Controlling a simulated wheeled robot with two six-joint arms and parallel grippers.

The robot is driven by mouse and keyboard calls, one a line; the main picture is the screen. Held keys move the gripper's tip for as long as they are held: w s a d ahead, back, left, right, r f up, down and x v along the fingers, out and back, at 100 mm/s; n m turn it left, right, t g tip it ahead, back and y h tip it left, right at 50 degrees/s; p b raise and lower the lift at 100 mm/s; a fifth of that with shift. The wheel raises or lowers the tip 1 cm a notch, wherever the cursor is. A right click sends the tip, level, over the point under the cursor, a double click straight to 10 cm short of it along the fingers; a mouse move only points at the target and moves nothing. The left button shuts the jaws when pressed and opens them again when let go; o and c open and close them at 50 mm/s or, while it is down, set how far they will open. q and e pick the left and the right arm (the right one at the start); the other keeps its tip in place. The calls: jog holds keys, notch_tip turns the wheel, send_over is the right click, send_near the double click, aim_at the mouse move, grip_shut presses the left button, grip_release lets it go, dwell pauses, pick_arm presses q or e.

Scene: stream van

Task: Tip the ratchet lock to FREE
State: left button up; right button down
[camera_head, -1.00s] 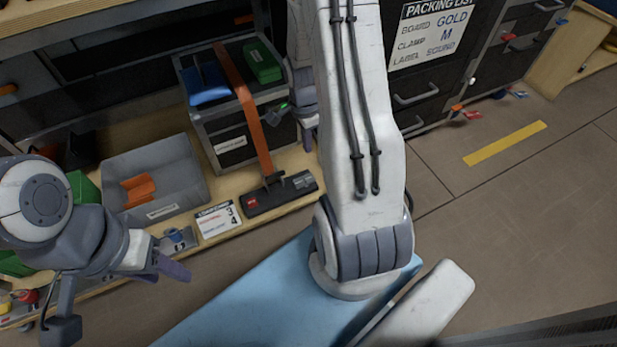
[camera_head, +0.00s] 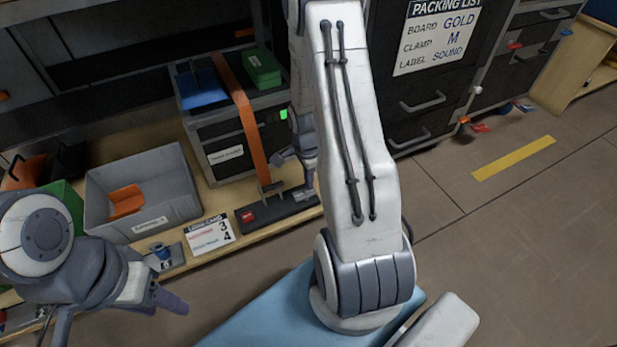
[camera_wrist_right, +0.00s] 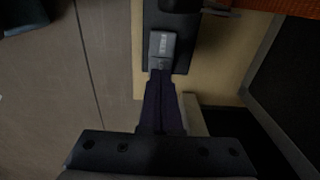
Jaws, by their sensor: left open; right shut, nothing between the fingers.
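The ratchet base (camera_head: 251,217), a dark bar with a red patch near its left end, lies on the wooden shelf below the black case. An orange strap (camera_head: 243,108) runs over the case to it. A metal ratchet part (camera_head: 270,188) stands at the strap's end. My right gripper (camera_head: 308,180) is shut and empty by the bar's right end. In the right wrist view, its fingertips (camera_wrist_right: 159,74) overlap the edge of a grey lettered plate (camera_wrist_right: 163,48) on the bar; I cannot tell whether they touch. My left gripper (camera_head: 162,302) is open and empty at lower left.
A grey bin (camera_head: 160,207) with orange pieces stands left of the ratchet. A label card (camera_head: 209,234) lies between them. The black case (camera_head: 232,150) carries a blue and a green box (camera_head: 262,68). My right arm's large link hides the area right of the ratchet.

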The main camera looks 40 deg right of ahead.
aim_at(305, 194)
jog(key=shift+f+b, duration=0.4)
jog(key=shift+f, duration=0.4)
jog(key=shift+s+d+f, duration=0.1)
jog(key=shift+d+f, duration=0.05)
jog(key=shift+f, duration=0.15)
